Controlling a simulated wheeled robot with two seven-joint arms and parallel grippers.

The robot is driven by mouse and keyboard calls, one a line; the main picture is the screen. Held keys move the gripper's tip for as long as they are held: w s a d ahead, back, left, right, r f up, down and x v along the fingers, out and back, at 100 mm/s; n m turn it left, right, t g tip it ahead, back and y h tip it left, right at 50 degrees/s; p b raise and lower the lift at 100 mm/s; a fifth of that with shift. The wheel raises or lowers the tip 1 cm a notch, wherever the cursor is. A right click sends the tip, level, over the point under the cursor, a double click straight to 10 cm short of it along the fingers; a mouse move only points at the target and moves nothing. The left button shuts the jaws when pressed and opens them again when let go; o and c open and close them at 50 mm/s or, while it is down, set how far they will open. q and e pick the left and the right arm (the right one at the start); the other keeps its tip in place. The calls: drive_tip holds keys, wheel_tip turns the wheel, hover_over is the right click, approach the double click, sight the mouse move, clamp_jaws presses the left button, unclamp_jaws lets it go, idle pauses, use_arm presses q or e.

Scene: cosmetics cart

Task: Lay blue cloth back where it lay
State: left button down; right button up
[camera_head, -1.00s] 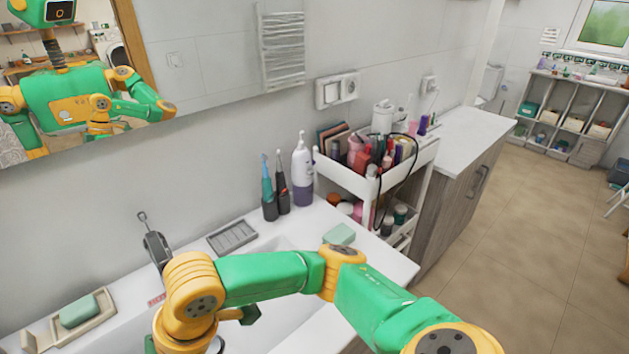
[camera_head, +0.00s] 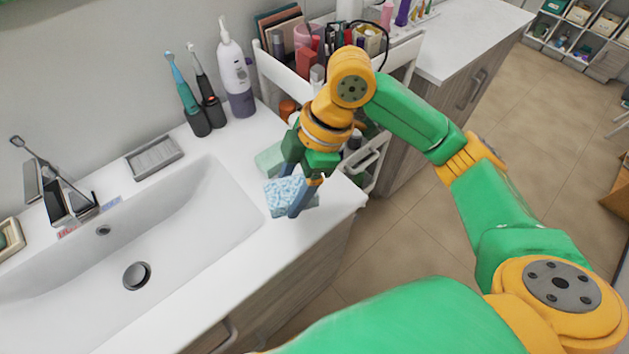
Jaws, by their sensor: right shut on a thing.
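The blue cloth (camera_head: 284,191), folded into a small blue and white patterned pad, is at the right end of the white washbasin counter. My right gripper (camera_head: 295,194) points down over it and is shut on it. The fingers cover part of the cloth. I cannot tell whether its underside touches the counter. My left gripper is not in view.
A pale green block (camera_head: 268,158) lies right behind the cloth, partly hidden by the gripper. A white cart (camera_head: 272,72) full of cosmetics stands beyond. Two toothbrushes (camera_head: 190,100), a white bottle (camera_head: 236,75) and a grey soap dish (camera_head: 154,158) line the back. The sink (camera_head: 185,235) is left.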

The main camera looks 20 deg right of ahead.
drive_tip(key=w+d+f, duration=0.1)
drive_tip(key=f, duration=0.1)
drive_tip(key=w+d+f, duration=0.3)
drive_tip(key=f, duration=0.1)
drive_tip(key=shift+w+d+f, duration=0.15)
drive_tip(key=shift+w+d, duration=0.15)
drive_tip(key=shift+d, duration=0.05)
wheel_tip(320, 180, down, 3)
drive_tip(key=shift+r+p, duration=0.15)
drive_tip(key=shift+p, duration=0.6)
drive_tip(key=shift+f, duration=0.3)
drive_tip(key=shift+f, duration=0.1)
drive_tip(key=o, duration=1.2)
